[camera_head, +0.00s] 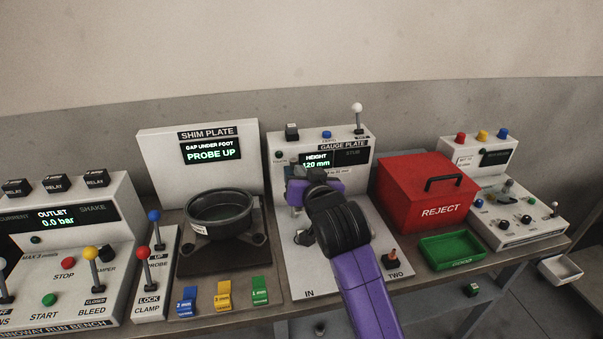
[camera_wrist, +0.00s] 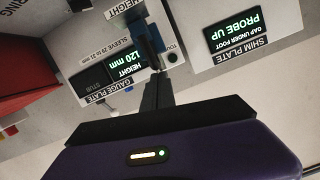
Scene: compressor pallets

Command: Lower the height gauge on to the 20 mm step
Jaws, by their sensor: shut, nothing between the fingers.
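The gauge plate station (camera_head: 358,215) stands in the middle of the bench, and its lit display (camera_head: 316,161) reads HEIGHT 120 mm. The same display shows upside down in the wrist view (camera_wrist: 122,66). My gripper (camera_wrist: 155,85) is shut and empty, with its dark fingers reaching towards the face of the gauge plate station. A dark blue-black part (camera_wrist: 146,40) stands by the fingertips in the wrist view; I cannot tell whether they touch it. In the head view my purple arm covers much of the gauge area. I cannot make out the 20 mm step.
The shim plate station (camera_head: 160,150) with a dark round pot (camera_head: 220,210) stands to the left. A red reject box (camera_head: 425,190) and a green tray (camera_head: 452,250) stand to the right. Coloured tabs (camera_head: 223,296) lie in front. A small joystick (camera_head: 393,258) stands near TWO.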

